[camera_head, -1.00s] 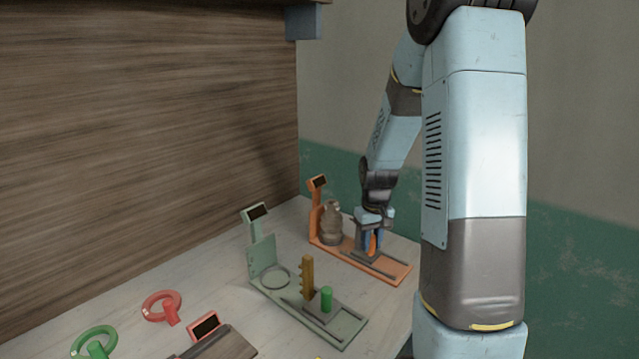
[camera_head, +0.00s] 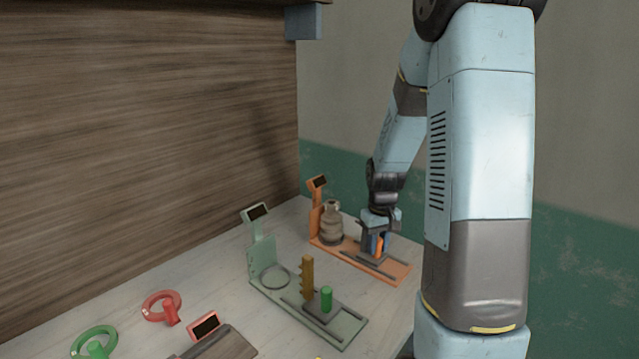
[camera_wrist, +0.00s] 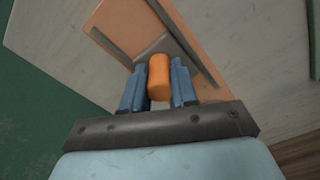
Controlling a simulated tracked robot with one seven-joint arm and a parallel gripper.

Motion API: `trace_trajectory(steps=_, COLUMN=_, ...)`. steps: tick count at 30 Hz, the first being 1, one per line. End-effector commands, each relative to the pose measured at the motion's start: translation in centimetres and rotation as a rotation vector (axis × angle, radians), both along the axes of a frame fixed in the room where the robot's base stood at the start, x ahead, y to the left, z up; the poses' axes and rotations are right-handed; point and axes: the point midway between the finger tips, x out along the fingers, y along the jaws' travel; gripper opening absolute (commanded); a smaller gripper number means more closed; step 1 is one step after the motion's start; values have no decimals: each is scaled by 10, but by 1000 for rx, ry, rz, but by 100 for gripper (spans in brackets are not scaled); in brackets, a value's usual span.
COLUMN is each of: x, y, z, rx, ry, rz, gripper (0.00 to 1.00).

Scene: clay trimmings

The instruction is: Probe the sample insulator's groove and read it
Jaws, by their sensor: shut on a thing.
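The knob sits on a grey slide between two dark rails, best seen in the wrist view. Whether a probe tip touches the insulator is hidden by the arm and insulator. The display's reading is too small to tell.
A green stand (camera_head: 345,329) in front carries a ring, a notched brown post (camera_head: 307,277) and a green knob (camera_head: 326,299). A red ring-shaped tool (camera_head: 162,307) and a green one (camera_head: 94,342) lie at the lower left. A wooden panel stands behind.

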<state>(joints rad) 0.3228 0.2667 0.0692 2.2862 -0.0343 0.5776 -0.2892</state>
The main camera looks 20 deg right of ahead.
Motion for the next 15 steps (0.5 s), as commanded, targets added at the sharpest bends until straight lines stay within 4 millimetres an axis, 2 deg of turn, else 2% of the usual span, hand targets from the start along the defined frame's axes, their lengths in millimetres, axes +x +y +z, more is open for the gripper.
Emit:
trace_trajectory(steps=1, x=-8, y=1, z=-9, rx=5, ry=24, rz=1, gripper=1)
trace_trajectory(steps=15, x=-11, y=-1, z=-9, rx=6, ry=23, rz=1, gripper=1)
